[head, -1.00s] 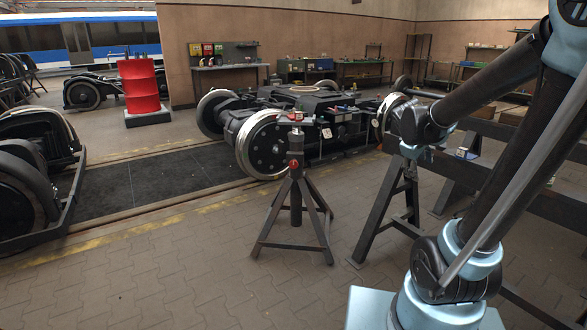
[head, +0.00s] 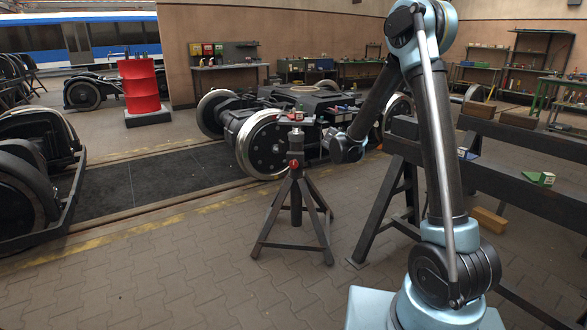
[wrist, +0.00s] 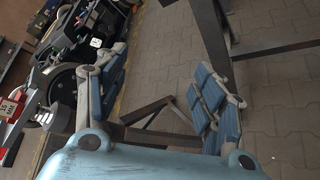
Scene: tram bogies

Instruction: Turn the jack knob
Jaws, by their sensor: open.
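The jack (head: 296,205) is a dark stand on splayed legs, upright on the paved floor in the head view. Its red knob (head: 294,167) sits on the column below the top. My gripper (head: 337,142) is just right of the jack's upper column, apart from the knob in the picture. In the wrist view my gripper (wrist: 162,70) is open, with nothing visible between its fingers. The jack's top (wrist: 43,119) appears at the left there, and dark legs show behind the fingers. The knob cannot be made out in the wrist view.
A small tagged block (head: 297,116) lies on a flat piece atop the jack. A bogie with a large wheel (head: 264,146) stands behind it. A dark trestle (head: 395,190) stands to the right. The paved floor in front is open.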

